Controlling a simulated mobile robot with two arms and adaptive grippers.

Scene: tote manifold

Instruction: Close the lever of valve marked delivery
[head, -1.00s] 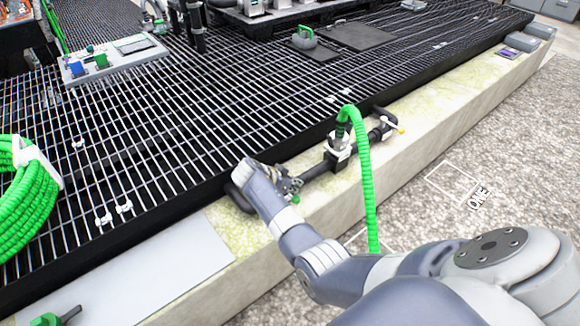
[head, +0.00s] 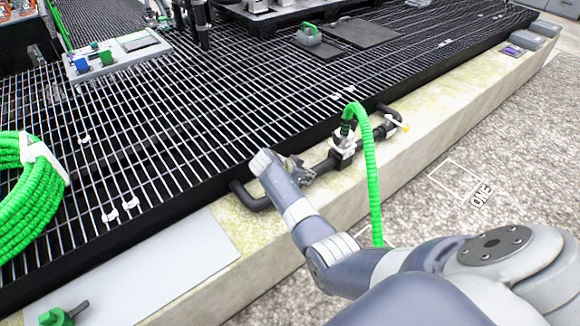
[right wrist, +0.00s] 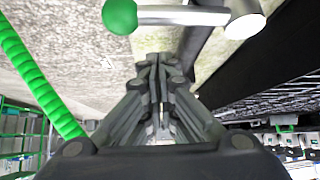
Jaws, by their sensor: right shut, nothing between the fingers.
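A black pipe manifold (head: 250,202) runs along the pale ledge beside the grating. My right gripper (head: 304,173) is over its near part, partly hidden behind my forearm. In the right wrist view the gripper (right wrist: 158,70) is shut and empty. Ahead of its fingertips, a metal lever (right wrist: 185,15) with a green ball knob (right wrist: 120,16) lies across the top of that view, apart from the fingers. This lever is hidden in the head view. Further along the pipe, another valve has a yellow-tipped lever (head: 405,127). No delivery marking is readable. My left gripper is not in view.
A green hose (head: 371,180) rises from the middle of the manifold and hangs over the ledge's front, right of my gripper. A coiled green hose (head: 25,200) lies on the grating at left. A green-handled item (head: 58,316) is at bottom left.

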